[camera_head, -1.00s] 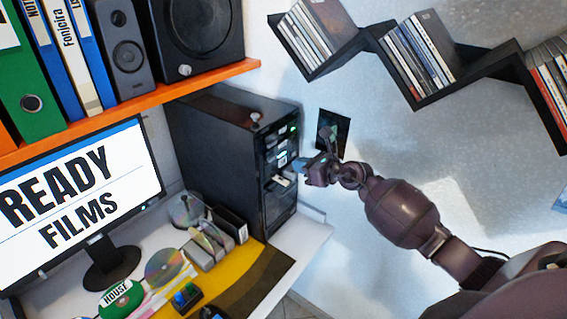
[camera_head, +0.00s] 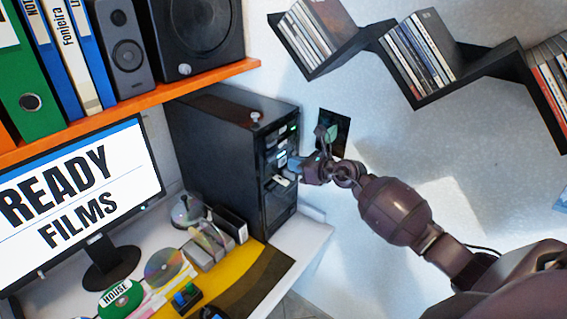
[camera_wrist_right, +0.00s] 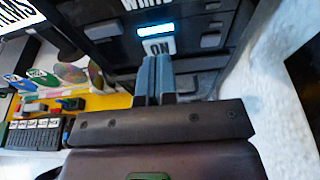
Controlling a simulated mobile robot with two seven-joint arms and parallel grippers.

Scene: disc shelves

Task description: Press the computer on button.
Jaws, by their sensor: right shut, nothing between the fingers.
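The computer (camera_head: 215,160) is a black tower standing on the desk under the orange shelf. A blue-white light (camera_wrist_right: 155,29) glows just above that label. My right gripper (camera_head: 292,164) is at the tower's front. In the wrist view its two blue fingers (camera_wrist_right: 155,58) are shut together with nothing between them, and their tips reach the lower edge of the label. I cannot tell whether they touch the panel. My left gripper is not in view.
A monitor (camera_head: 75,195) reading "READY FILMS" stands left of the tower. Discs (camera_head: 165,265) and small items lie on the desk. The orange shelf (camera_head: 130,108) carries binders and speakers. A black zigzag shelf (camera_head: 430,98) with disc cases hangs on the right wall.

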